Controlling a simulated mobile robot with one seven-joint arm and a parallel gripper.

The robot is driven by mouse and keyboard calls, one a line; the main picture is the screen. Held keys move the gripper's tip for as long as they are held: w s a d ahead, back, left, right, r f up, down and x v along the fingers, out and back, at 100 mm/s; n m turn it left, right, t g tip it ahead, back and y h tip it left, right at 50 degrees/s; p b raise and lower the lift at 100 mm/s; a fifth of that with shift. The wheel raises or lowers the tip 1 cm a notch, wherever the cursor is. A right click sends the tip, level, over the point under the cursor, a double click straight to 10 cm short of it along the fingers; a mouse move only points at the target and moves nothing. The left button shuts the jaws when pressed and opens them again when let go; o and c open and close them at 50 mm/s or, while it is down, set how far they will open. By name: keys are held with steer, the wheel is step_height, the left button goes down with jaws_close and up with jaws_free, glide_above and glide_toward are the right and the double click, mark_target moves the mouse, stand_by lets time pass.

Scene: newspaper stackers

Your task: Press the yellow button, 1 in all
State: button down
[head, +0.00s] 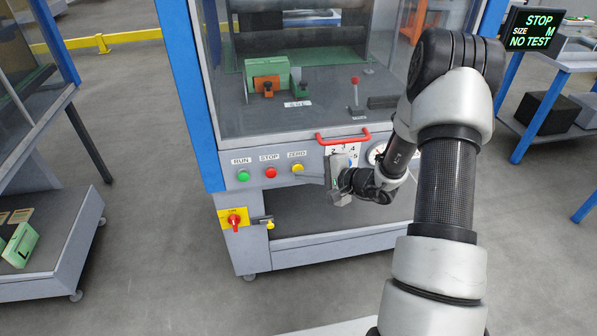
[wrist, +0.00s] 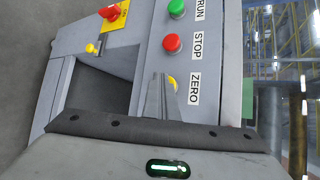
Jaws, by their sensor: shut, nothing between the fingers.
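The yellow button (head: 297,168) sits under the ZERO label on the grey front panel, right of the red STOP button (head: 270,172) and the green RUN button (head: 243,176). My gripper (head: 303,172) is shut and empty. Its fingertips point left at the panel, close to the yellow button. In the wrist view, the shut fingers (wrist: 160,77) partly cover the yellow button (wrist: 173,82), and only a sliver of it shows beside them. I cannot tell whether the fingertips touch it.
A red handle (head: 343,137) and a white numbered plate are just right of the button. A yellow plate with a red knob (head: 234,221) and a small yellow-tipped latch (head: 270,225) are below. A display (head: 541,31) reads STOP, SIZE M, NO TEST.

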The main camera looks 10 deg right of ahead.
steer(key=shift+s, duration=0.15)
steer(key=shift+s+b, duration=0.4)
steer(key=shift+s, duration=0.35)
steer(key=shift+s, duration=2.5)
